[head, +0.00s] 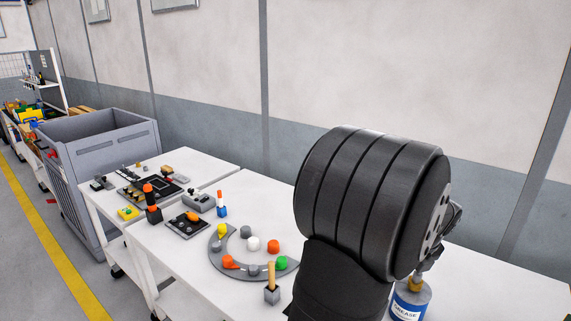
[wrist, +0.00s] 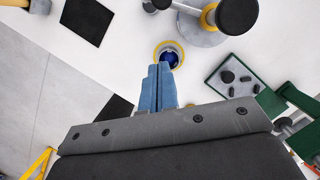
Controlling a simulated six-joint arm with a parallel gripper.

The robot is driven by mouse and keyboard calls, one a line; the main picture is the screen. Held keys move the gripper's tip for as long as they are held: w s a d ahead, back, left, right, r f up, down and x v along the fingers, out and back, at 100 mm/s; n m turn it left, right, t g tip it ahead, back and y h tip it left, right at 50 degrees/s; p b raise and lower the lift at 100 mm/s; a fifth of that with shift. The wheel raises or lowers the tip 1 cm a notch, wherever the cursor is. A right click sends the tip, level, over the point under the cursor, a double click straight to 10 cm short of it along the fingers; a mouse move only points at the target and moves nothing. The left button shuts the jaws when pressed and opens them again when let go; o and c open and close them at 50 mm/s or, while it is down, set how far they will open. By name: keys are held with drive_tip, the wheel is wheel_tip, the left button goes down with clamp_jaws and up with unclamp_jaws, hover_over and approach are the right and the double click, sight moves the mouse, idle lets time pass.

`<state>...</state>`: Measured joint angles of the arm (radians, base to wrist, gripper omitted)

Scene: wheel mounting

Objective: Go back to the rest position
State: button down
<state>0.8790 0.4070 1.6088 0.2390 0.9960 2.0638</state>
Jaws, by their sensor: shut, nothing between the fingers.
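My gripper (wrist: 159,68) shows in the wrist view as two blue fingers pressed together with nothing between them. It points down over the white table (wrist: 130,60). Just past the fingertips in the picture is a round blue thing with a yellow rim (wrist: 171,50); whether they touch I cannot tell. In the head view my black arm fills the right middle and hides the fingers. No wheel can be made out for certain.
A grease can (head: 409,302) stands close to my arm. A grey curved tray (head: 219,262) with coloured pieces lies left of it. A grey disc with black knobs (wrist: 202,34) and a green-edged tray (wrist: 243,73) lie near the gripper. A grey bin (head: 102,155) stands far left.

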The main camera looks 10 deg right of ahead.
wheel_tip(320, 180, down, 7)
drive_tip(key=w+d+n, duration=0.1)
drive_tip(key=n, duration=0.2)
drive_tip(key=shift+w+d+r+y, duration=0.15)
drive_tip(key=shift+w+d+y, duration=0.1)
drive_tip(key=shift+y, duration=0.15)
idle(0.4)
